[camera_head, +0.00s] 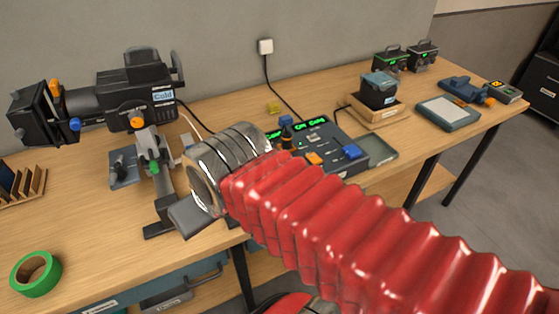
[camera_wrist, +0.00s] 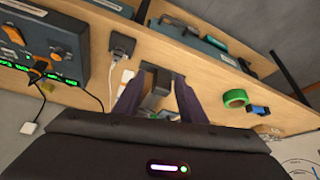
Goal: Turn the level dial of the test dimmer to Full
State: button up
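A small grey box (camera_wrist: 122,45) with a dark fitting and a cable lies on the bench in the wrist view, beside the console. It may be the test dimmer, but its label and dial cannot be read. In the head view my arm or gripper seems to cover that spot. My gripper (camera_wrist: 158,108) has its two dark fingers spread in the wrist view. A dark grey block (camera_wrist: 156,90) shows between them; I cannot tell whether they touch it. The grey box lies apart from the fingers. In the head view my gripper (camera_head: 190,215) points left, mostly hidden by my wrist.
A console with green displays (camera_head: 318,142) also shows in the wrist view (camera_wrist: 45,45). A stage light (camera_head: 120,95) on a stand rises left of my gripper. Green tape (camera_head: 36,274) lies front left. A blue-grey case (camera_head: 448,113) sits right. Cables cross the bench.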

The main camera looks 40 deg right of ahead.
jog(key=w+d+n, duration=0.1)
jog(key=w+d, duration=0.1)
jog(key=d, duration=0.3)
jog(key=w+d+r+n+g, duration=0.1)
jog(key=w+d, duration=0.1)
jog(key=d, duration=0.3)
jog(key=w+d+r+n+g, duration=0.1)
jog(key=d, duration=0.4)
jog(key=shift+w+r+y, duration=0.1)
jog(key=shift+w+y, duration=0.2)
jog(key=shift+w, duration=0.1)
jog(key=d+n, duration=0.1)
jog(key=d, duration=0.4)
jog(key=d+n+y, duration=0.1)
jog(key=d, duration=0.9)
jog(key=shift+s+d+f+n+y, duration=0.2)
jog(key=shift+s+d+n+y, duration=0.1)
jog(key=shift+s+d+n, duration=0.1)
jog(key=shift+a+f, duration=0.1)
jog(key=shift+f, duration=0.05)
jog(key=x, duration=1.3)
jog(key=shift+w+f, duration=0.25)
jog(key=shift+w, duration=0.1)
